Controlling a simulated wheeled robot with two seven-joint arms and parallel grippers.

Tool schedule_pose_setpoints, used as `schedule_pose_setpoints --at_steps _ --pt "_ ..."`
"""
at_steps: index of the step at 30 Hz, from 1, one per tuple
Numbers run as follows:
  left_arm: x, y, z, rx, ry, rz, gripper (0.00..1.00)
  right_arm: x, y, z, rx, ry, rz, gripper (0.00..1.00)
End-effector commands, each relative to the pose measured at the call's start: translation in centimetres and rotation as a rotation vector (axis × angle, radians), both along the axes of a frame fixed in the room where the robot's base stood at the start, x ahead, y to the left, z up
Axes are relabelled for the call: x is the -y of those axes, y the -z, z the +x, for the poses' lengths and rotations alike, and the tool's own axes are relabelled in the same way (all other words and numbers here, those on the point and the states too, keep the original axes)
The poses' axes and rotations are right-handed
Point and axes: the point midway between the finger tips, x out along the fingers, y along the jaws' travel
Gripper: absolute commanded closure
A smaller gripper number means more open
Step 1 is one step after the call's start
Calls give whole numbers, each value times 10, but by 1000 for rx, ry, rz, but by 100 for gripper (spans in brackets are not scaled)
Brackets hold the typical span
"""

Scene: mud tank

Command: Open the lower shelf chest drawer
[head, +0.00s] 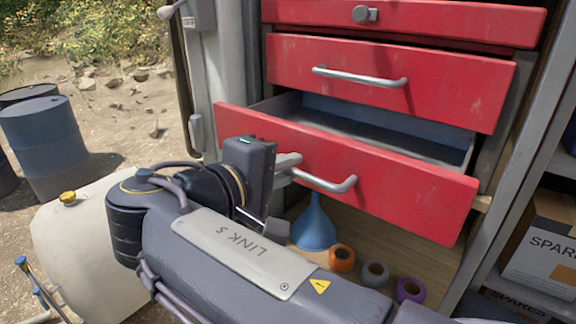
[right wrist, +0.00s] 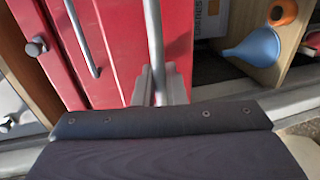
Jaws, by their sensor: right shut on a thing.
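The lower red drawer (head: 390,180) of the shelf chest is pulled partly out, and its grey inside shows, with nothing visible in it. Its silver bar handle (head: 335,186) runs across the front. My right gripper (head: 290,165) is shut on the left part of this handle. In the right wrist view, my right gripper's fingers (right wrist: 158,85) close around the handle bar (right wrist: 153,30) against the red front. My left gripper is not in view.
Two more red drawers (head: 390,80) above are closed. Below the open drawer, a blue funnel (head: 313,228) and several tape rolls (head: 376,272) sit on a wooden shelf. A shelf with a spare-parts box (head: 545,245) stands at right. Blue barrels (head: 45,140) are at left.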

Motion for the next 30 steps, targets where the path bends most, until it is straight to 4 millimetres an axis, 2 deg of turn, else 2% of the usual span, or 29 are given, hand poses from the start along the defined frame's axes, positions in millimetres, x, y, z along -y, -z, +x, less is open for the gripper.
schedule_pose_setpoints --at_steps 1,2,5,16,24,30 --pt "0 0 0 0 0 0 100 0 1 0 -2 1 -1 100" --pt "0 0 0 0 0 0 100 0 1 0 -2 1 -1 88" --pt "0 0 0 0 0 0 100 0 1 0 -2 1 0 75" --pt "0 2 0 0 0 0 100 -5 -1 -5 2 -1 0 75" --pt "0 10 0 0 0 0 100 -30 -9 -41 1 -2 1 75" --pt "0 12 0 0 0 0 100 -43 -14 -59 0 0 0 75"
